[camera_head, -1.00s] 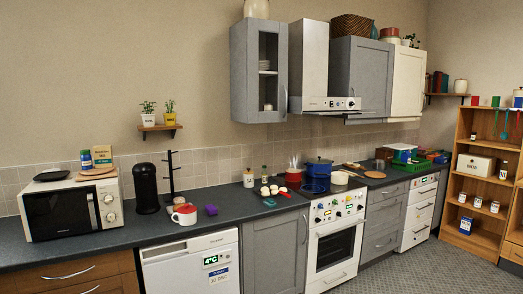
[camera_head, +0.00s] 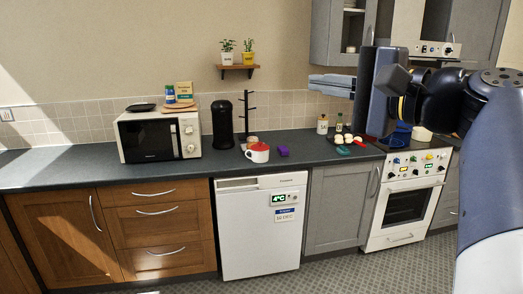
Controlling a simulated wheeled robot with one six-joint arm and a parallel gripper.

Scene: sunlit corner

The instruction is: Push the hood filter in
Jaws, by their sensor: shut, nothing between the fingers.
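The cooker hood (camera_head: 433,49) is at the upper right, a pale panel with dark knobs above the stove. My arm crosses in front of its lower left part, so the hood filter cannot be made out. My gripper (camera_head: 314,84) is shut and empty, with its fingers pointing left. In the picture it lies left of the hood, below the grey wall cabinet (camera_head: 335,40) and in front of the tiled wall. How far it is from the hood in depth cannot be told.
The white stove (camera_head: 405,200) stands below the hood. The counter (camera_head: 60,170) holds a microwave (camera_head: 158,137), a black coffee machine (camera_head: 222,125), a red-and-white pot (camera_head: 258,153) and a purple block (camera_head: 283,151). A small plant shelf (camera_head: 237,67) hangs left of the cabinet.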

